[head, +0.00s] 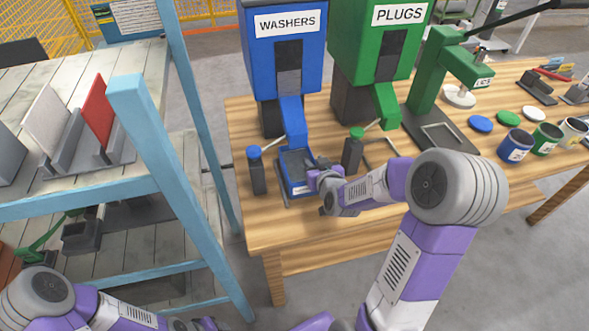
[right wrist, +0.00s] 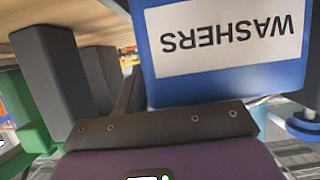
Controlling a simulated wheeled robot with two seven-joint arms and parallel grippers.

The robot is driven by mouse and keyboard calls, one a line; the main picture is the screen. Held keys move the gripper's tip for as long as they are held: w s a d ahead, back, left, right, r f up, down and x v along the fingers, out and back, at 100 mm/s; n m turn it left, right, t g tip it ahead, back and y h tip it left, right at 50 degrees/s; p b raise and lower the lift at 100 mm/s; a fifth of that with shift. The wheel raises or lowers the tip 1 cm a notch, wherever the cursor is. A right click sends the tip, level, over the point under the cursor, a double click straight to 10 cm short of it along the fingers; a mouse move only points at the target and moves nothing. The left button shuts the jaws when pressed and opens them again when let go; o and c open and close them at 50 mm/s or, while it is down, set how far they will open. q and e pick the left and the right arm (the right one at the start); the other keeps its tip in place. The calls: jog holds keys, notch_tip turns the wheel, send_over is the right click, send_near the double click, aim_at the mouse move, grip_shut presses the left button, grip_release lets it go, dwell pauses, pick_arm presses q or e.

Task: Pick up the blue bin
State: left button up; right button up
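The blue bin (head: 296,182) is a small open-topped tray with a white label on its front. It stands on the wooden table below the spout of the blue WASHERS dispenser (head: 283,50). My right gripper (head: 318,170) is at the bin's right front side, very close to its rim. In the right wrist view the bin (right wrist: 222,88) fills the upper right, its WASHERS label upside down. A dark finger of the right gripper shows beside the bin; the other finger is hidden, so its grip is unclear. My left arm is low at the left; its gripper is out of view.
A black post with a blue knob (head: 256,172) stands left of the bin, one with a green knob (head: 353,150) right of it. The green PLUGS dispenser (head: 375,45) is behind. Several cups and lids lie farther right. A light-blue shelf frame (head: 150,150) stands left.

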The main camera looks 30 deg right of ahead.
jog(key=shift+s+r, duration=0.1)
jog(key=shift+s, duration=0.1)
jog(key=shift+c, duration=0.6)
grip_shut()
jog(key=shift+w+r, duration=0.1)
dwell(0.4)
